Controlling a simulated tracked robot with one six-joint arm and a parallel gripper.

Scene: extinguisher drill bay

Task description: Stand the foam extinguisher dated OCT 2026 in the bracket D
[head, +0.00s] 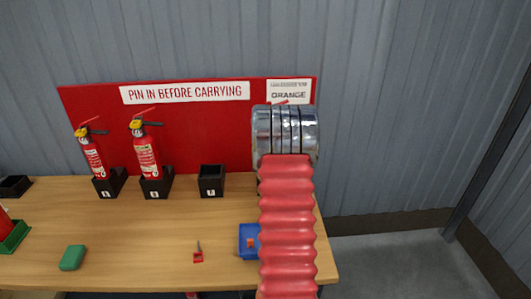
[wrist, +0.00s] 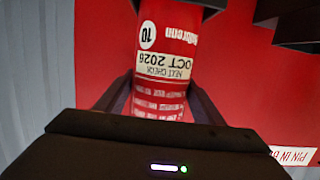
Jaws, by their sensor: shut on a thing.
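In the wrist view, a red extinguisher (wrist: 162,85) sits between the dark fingers of my gripper (wrist: 160,97). Its label reads NEXT CHECK OCT 2026, upside down in the picture; its type name is only partly in view. In the head view my arm hides my gripper and most of this extinguisher; a small red tip (head: 280,102) shows above the arm. A black bracket (head: 211,190) on the bench is empty; its letter is too small to read surely. Bracket D is not identifiable; the area behind my arm is hidden.
Two red extinguishers (head: 91,155) (head: 146,155) stand in black brackets at the left. A red board (head: 200,125) rises behind. On the wooden bench (head: 130,240) are a green block (head: 72,257), a small red item (head: 198,257), a blue item (head: 248,240) and a green tray (head: 14,238).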

